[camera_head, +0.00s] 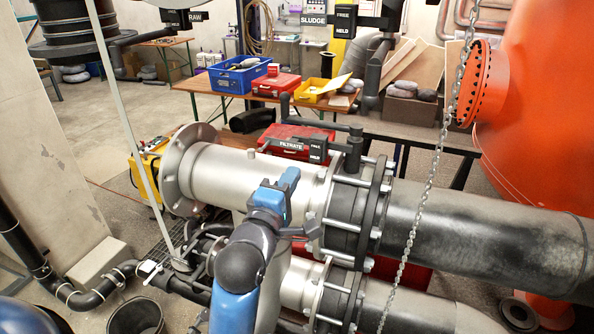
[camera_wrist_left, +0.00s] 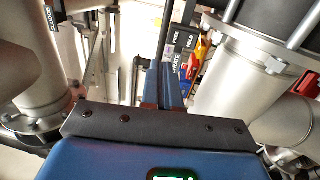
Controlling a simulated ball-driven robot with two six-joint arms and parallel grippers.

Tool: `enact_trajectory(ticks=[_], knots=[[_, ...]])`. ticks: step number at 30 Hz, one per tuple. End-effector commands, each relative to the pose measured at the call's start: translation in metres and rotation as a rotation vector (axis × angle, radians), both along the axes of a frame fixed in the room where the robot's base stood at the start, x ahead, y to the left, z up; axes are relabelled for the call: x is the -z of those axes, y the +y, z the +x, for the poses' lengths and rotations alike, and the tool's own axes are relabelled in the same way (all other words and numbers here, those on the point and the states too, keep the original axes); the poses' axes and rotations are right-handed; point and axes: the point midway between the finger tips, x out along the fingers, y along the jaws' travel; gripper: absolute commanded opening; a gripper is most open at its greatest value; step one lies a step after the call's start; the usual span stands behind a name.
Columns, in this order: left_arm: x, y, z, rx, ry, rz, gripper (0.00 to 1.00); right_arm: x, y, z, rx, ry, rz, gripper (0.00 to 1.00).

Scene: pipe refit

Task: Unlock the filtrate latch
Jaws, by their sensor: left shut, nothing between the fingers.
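The filtrate latch (camera_head: 354,148) is a dark post with a bar running left to an upright grip, on top of the pale flanged pipe in the head view. Beside it are a FILTRATE label (camera_head: 290,147) and a FREE/HELD plate (camera_head: 317,151). I cannot tell which mark the latch is set to. My left gripper (camera_head: 290,178) is shut and empty, over the pale pipe, below and left of the latch in the picture. In the left wrist view, its blue fingers (camera_wrist_left: 164,86) are together, with the FREE/HELD plate (camera_wrist_left: 182,39) beyond. My right gripper is out of view.
A chain (camera_head: 425,190) hangs right of the latch, before an orange tank (camera_head: 545,120). A dark flange (camera_head: 375,215) joins the pale pipe (camera_head: 235,170) to a grey pipe (camera_head: 480,225). Behind stands a table with a blue crate (camera_head: 238,82) and red boxes.

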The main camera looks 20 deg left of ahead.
Motion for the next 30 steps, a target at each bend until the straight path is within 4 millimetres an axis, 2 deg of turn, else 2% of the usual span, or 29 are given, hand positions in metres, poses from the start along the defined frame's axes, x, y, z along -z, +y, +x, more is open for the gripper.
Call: enact_trajectory(ticks=[1, 7, 23, 27, 30], knots=[[-0.004, 0.0, -0.004, 0.0, 0.001, 0.0, 0.0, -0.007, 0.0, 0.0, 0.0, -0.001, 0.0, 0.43], [-0.004, 0.001, -0.013, 0.0, 0.0, 0.0, 0.0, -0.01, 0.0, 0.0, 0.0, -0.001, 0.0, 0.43], [-0.003, 0.001, -0.014, 0.0, -0.001, 0.001, 0.0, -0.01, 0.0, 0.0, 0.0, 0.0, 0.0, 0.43], [-0.005, 0.001, -0.014, -0.006, -0.012, 0.048, 0.0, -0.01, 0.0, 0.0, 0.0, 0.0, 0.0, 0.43], [-0.015, 0.0, -0.016, -0.021, -0.064, 0.141, 0.0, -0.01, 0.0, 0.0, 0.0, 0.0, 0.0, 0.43]])
